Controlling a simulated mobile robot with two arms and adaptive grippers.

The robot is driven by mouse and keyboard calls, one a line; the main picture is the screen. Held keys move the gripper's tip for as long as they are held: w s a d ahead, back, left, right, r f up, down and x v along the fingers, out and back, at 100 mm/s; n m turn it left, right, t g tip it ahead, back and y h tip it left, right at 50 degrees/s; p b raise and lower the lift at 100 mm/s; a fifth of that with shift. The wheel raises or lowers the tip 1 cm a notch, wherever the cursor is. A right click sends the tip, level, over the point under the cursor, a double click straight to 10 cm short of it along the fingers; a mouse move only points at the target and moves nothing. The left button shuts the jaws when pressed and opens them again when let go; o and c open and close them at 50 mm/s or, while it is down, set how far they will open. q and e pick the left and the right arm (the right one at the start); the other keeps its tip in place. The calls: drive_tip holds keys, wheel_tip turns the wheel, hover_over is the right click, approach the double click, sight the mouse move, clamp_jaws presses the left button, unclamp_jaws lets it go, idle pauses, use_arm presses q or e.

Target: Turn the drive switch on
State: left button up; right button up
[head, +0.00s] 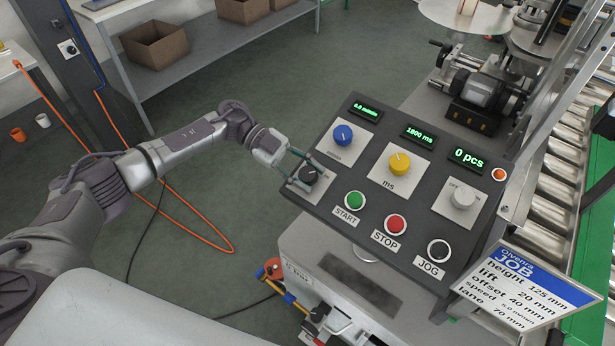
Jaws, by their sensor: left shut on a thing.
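The dark control panel (335,215) stands in the middle of the head view. A black rotary switch (308,175) sits on a light plate at its left end. My left gripper (303,168) reaches in from the left, its fingers shut on this black switch. Its plate is partly covered by the fingers, and I cannot read its label or setting. A grey knob (462,197) on a plate with an "OFF" mark is at the right of the panel. The display (365,111) above the blue knob (343,134) reads 0.0 m/min. My right gripper is not in view.
The panel also has a yellow knob (399,163), a green START button (354,200), a red STOP button (396,223) and a black JOG button (438,249). A job card (525,285) hangs at the lower right. A roller conveyor (555,185) runs along the right.

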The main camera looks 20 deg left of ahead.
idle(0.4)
use_arm(q)
drive_tip(key=o, duration=1.1)
drive_tip(key=shift+o, duration=0.2)
drive_tip(key=v, duration=1.2)
